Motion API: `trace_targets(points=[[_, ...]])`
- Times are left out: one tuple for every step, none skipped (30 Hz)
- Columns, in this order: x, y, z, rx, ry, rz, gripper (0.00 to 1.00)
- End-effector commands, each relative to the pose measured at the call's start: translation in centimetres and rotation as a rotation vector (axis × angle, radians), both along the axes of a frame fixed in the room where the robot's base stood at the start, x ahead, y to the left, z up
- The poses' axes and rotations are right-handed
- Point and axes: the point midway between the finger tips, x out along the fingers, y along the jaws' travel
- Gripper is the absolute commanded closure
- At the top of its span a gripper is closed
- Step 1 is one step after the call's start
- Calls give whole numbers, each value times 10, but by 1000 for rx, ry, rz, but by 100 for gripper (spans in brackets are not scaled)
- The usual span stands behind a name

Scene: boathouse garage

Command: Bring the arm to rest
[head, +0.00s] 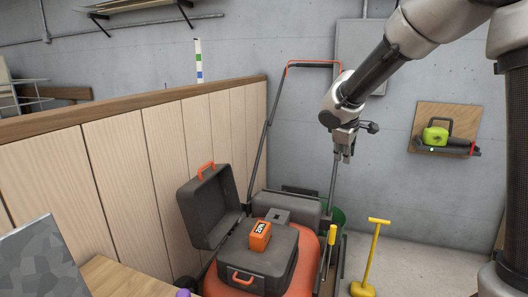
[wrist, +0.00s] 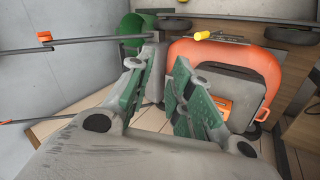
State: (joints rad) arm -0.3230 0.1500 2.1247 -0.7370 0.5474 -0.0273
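My gripper (head: 345,150) hangs high in the head view, fingers down, against the grey wall. It is well above the orange lawn mower (head: 303,267) and to the right of its handle. In the wrist view my gripper (wrist: 162,78) shows two green-padded fingers apart with nothing between them. The mower (wrist: 180,48) shows beyond the fingers there, partly hidden by the right one.
A yellow-handled tool (head: 370,260) stands at right. A green tool (head: 437,135) hangs on a wall board.

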Motion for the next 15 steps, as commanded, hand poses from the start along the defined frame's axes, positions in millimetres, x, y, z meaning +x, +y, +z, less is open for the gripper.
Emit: trace_targets(points=[[-33,-24,6,31,29,-100,79],[-53,-36,7,52,51,-160,79],[-82,-51,7,81,82,-237,79],[-104,-60,7,105,106,-294,79],[-126,-69,8,131,128,-348,79],[-157,-78,7,169,158,-420,79],[-180,-84,7,201,179,-472,79],[-203,-88,7,235,199,-521,79],[-232,-92,6,281,223,-581,79],[-252,-93,5,317,236,-621,79],[-271,-94,5,351,245,-655,79],[-293,-94,4,398,252,-694,79],[-307,-94,4,431,250,-718,79],[-318,-94,5,463,242,-737,79],[-329,-94,6,500,222,-755,79]])
